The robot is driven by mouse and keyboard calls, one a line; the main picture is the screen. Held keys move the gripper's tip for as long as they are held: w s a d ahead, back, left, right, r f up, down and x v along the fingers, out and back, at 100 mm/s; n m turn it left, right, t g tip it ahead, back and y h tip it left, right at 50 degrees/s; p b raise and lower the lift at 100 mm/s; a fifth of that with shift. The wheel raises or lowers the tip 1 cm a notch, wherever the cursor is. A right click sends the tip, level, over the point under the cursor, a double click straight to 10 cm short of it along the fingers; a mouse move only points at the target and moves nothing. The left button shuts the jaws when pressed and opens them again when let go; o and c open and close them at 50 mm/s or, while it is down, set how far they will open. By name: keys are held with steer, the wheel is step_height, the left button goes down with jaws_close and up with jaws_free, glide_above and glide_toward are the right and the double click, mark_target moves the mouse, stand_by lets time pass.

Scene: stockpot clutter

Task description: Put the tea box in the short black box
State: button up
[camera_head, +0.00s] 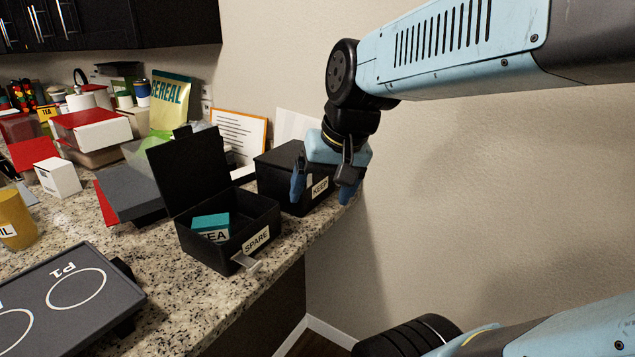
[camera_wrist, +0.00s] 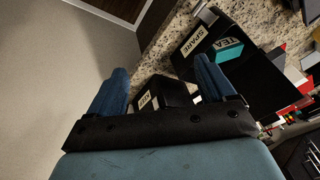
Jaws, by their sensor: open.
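A teal tea box (camera_head: 210,222), labelled TEA, sits inside an open black box (camera_head: 208,254) labelled SPARE, whose lid stands up at the back. The tea box also shows in the wrist view (camera_wrist: 229,49), as does the SPARE box (camera_wrist: 211,27). A second black box (camera_head: 278,172), labelled KEEP, stands behind and right of it with its top closed. My gripper (camera_head: 323,188) is open and empty, its fingers in front of the KEEP box in the head view. In the wrist view my gripper (camera_wrist: 162,68) has the KEEP box (camera_wrist: 172,92) between its fingers, apparently beyond them.
A dark tray (camera_head: 125,300) marked P1 lies at the front left. A yellow cup (camera_head: 15,220), a white box (camera_head: 57,177) and a dark grey box (camera_head: 130,190) stand left. Several containers and a cereal bag (camera_head: 170,102) crowd the back. The granite counter (camera_head: 275,262) ends right of the SPARE box.

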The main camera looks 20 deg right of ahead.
steer(key=shift+s+d+r+n+t+h, duration=0.4)
steer(key=shift+s+d+n, duration=0.15)
steer(key=shift+s+n, duration=0.05)
steer(key=shift+s+d+r+n+t+h, duration=0.4)
steer(key=shift+s+d+n, duration=0.1)
steer(key=shift+s+n, duration=0.1)
steer(key=shift+c, duration=0.3)
